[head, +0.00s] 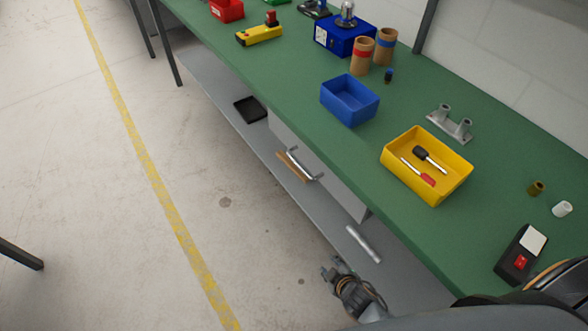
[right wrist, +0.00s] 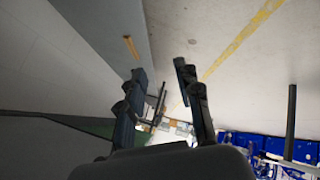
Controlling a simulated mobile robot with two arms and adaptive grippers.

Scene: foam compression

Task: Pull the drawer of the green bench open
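The green bench (head: 285,88) runs diagonally across the head view. Its pale grey drawer (head: 340,190) sits under the top, and its front looks flush with the housing. A silver bar handle (head: 304,166) is on the drawer front. My right gripper (head: 333,268) is low at the bottom of the head view, nearer than the handle and apart from it. In the right wrist view its two dark fingers (right wrist: 162,70) stand apart with nothing between them. I cannot make out the handle clearly in that view. My left gripper is not in view.
A grey lower shelf (head: 220,88) holds a black tray (head: 250,109), a wooden piece (head: 294,167) and a metal cylinder (head: 363,243). Blue (head: 350,99) and yellow (head: 427,165) bins stand on the bench top. The floor beside the bench is clear, with a yellow line (head: 150,172).

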